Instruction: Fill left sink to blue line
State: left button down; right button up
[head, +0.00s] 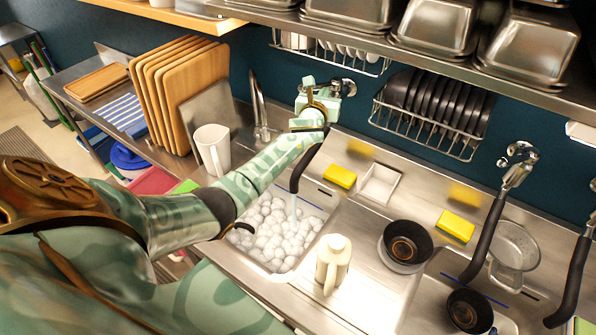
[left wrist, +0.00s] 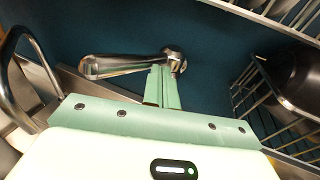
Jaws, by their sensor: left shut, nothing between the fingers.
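The left sink (head: 284,276) holds a heap of white foam bubbles (head: 268,235). A stream of water (head: 292,204) falls into it from the black spout (head: 303,168). The foam hides the water surface, and I cannot tell its level against the blue line. My left gripper (head: 308,82) is up at the wall beside the metal faucet (head: 343,87), and is shut and empty. In the left wrist view, the shut fingers (left wrist: 163,88) overlap the metal faucet lever (left wrist: 115,66); I cannot tell whether they touch. My right gripper is not in view.
A cream jug (head: 333,264) stands at the sink's front right. Yellow sponges (head: 339,177) lie behind. Wooden boards (head: 170,85) and a white pitcher (head: 212,150) stand left. A dish rack (head: 420,120) hangs right of my gripper. The right sink (head: 420,300) holds dark cookware.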

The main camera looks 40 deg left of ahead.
pick_arm(q)
jog(key=p+v, duration=0.4)
jog(key=v, duration=0.2)
jog(key=shift+d+p, duration=0.25)
jog(key=shift+p, duration=0.1)
jog(key=shift+s, duration=0.1)
jog(key=shift+f, duration=0.1)
dwell(0.5)
